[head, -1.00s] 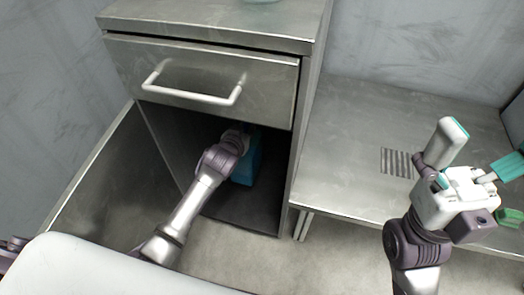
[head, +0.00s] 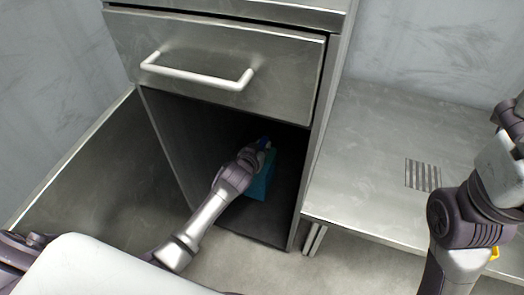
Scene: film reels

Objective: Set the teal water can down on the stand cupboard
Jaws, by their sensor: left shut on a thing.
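The stand cupboard (head: 320,140) is a grey metal unit with a closed drawer (head: 215,60) above a dark open compartment. My left arm reaches into that compartment from the front. The teal water can (head: 262,182) is inside, towards the compartment's right side, and looks upright. My left gripper (head: 264,148) is shut on the can near its top; the wrist hides much of the fingers and part of the can. I cannot tell whether the can's base touches the compartment floor. My right arm shows at the right edge, but its gripper fingers are not in view.
The drawer's white bar handle (head: 197,77) juts out above my left arm. A low metal bench (head: 370,150) with a slotted vent adjoins the cupboard on the right; its visible top is mostly clear.

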